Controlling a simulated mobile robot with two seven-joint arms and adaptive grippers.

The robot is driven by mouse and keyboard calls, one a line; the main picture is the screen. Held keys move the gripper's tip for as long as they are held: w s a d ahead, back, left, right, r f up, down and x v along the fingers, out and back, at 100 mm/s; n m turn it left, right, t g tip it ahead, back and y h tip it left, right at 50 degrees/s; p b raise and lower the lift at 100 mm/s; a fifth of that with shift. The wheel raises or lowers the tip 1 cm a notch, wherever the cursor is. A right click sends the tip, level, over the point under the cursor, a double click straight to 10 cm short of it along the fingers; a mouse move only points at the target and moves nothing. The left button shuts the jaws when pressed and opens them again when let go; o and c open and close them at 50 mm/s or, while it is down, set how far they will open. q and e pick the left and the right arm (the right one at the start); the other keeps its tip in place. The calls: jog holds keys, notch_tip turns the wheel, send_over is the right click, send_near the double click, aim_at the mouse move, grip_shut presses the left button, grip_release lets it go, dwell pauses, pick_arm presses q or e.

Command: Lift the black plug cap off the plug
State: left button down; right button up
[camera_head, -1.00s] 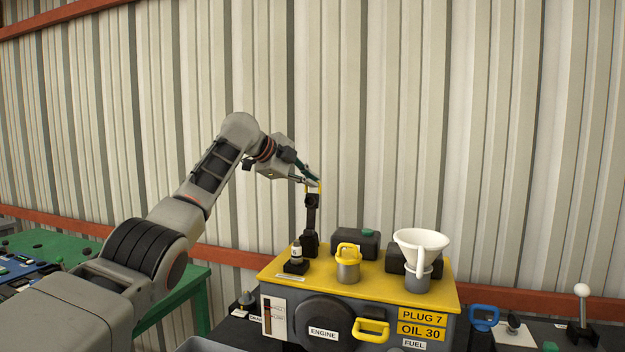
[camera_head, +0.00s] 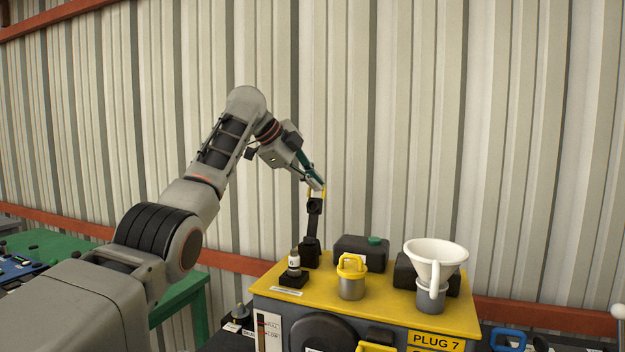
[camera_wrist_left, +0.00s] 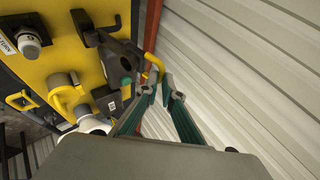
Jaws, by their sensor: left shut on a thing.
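The black plug cap (camera_head: 314,206) is at the top of an upright black arm rising from a black block (camera_head: 309,251) on the engine's yellow top. Its yellow loop (camera_wrist_left: 156,65) shows between my fingers in the left wrist view. My left gripper (camera_head: 317,188) is shut on this loop from above, pointing down and right. The plug (camera_head: 294,261), white with a metal tip, stands bare on a small black base, left of the black arm. It also shows in the left wrist view (camera_wrist_left: 29,44). My right gripper is out of view.
A yellow-handled metal cap (camera_head: 351,280), a black can with a green lid (camera_head: 362,253) and a white funnel (camera_head: 436,262) stand on the yellow top. A corrugated wall (camera_head: 450,120) is behind. A green table (camera_head: 185,300) is at left.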

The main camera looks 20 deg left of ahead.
pick_arm(q)
jog(key=shift+w+d+f, duration=0.1)
jog(key=shift+d+f, duration=0.1)
jog(key=shift+f, duration=0.75)
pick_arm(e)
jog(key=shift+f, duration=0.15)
pick_arm(q)
jog(key=c, duration=2.2)
grip_release()
jog(key=shift+w+d+f, duration=0.2)
jog(key=shift+w+d, duration=0.05)
jog(key=shift+w, duration=0.35)
jog(key=shift+s+a+r, duration=0.2)
jog(key=shift+a+r, duration=0.15)
jog(key=shift+r, duration=0.1)
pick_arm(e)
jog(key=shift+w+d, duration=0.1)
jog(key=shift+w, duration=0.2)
pick_arm(q)
jog(key=shift+w, duration=0.1)
